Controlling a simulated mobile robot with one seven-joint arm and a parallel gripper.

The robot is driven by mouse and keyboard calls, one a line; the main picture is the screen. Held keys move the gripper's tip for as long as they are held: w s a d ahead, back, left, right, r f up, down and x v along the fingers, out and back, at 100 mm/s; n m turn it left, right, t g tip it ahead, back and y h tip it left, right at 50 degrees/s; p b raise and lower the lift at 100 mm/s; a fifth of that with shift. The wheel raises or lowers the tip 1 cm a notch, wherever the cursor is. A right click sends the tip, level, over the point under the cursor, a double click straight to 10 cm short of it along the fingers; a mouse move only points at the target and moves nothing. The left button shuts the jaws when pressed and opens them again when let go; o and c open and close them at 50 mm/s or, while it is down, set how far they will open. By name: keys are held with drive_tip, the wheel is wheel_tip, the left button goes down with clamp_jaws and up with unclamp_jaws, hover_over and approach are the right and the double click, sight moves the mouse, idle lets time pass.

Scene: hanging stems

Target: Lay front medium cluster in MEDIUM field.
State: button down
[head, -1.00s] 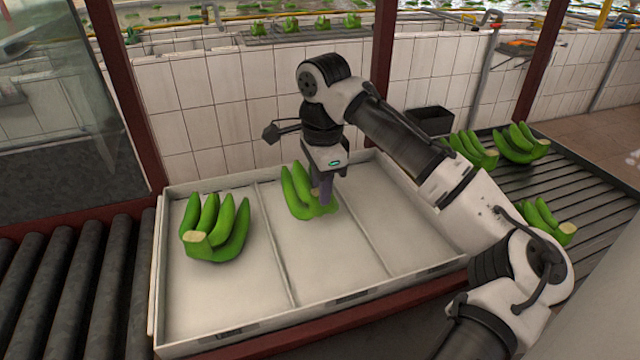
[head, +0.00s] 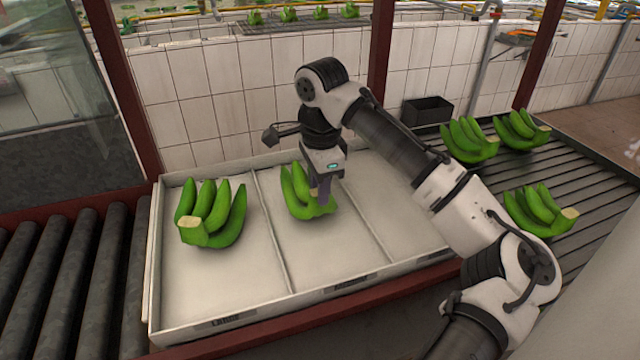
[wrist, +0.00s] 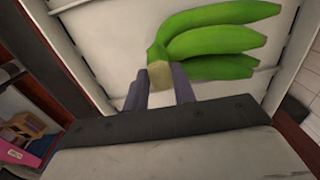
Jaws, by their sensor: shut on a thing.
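A green banana cluster (head: 300,192) is in the middle compartment of the white divided tray (head: 222,322). My gripper (head: 321,190) points down over that compartment, its fingers at the cluster's cut crown. In the wrist view the two fingers of my gripper (wrist: 160,92) are on either side of the pale crown of the cluster (wrist: 215,42), shut on it, with the bananas pointing right. The cluster is low in the tray; whether it touches the floor I cannot tell. No readable field label shows.
A larger cluster (head: 212,215) lies in the left compartment. The right compartment (head: 385,200) is bare where visible, partly behind my arm. Several clusters, one at the front (head: 540,212), sit on the slatted conveyor (head: 590,172) at right. A dark box (head: 428,110) stands behind.

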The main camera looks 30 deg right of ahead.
drive_tip(key=shift+f, duration=0.35)
drive_tip(key=c, duration=1.1)
unclamp_jaws()
drive_tip(key=shift+o, duration=0.2)
drive_tip(key=shift+f, duration=0.1)
wheel_tip(320, 180, up, 14)
drive_tip(key=shift+s, duration=0.25)
drive_tip(key=shift+a, duration=0.1)
